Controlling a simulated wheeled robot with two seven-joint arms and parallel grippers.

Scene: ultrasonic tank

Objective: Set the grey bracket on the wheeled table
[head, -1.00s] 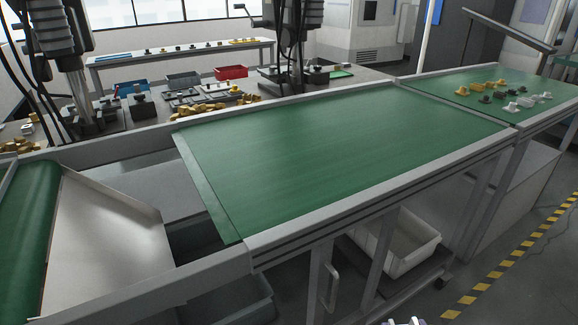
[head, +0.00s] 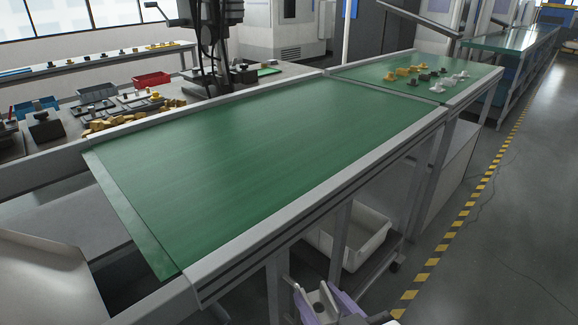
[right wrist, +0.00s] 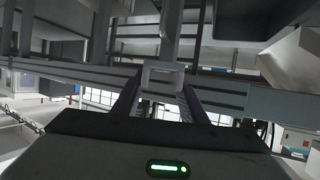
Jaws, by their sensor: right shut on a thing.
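My right gripper (head: 322,302) shows at the bottom edge of the head view, below the near edge of the green-topped table. It is shut on a light grey piece, the grey bracket (right wrist: 163,76), which sits between the two dark fingers in the right wrist view. In the head view the bracket is small and partly hidden by the fingers. A long green-topped table (head: 250,150) fills the middle, and a castor shows under its lower frame. I cannot tell for sure whether it is the wheeled table. My left gripper is out of view.
Several small yellow, dark and white parts (head: 440,80) stand on the farther green top. A white bin (head: 350,240) sits on the low shelf under the table. A metal chute (head: 45,285) is at lower left. The near green surface is bare. Floor at right is open.

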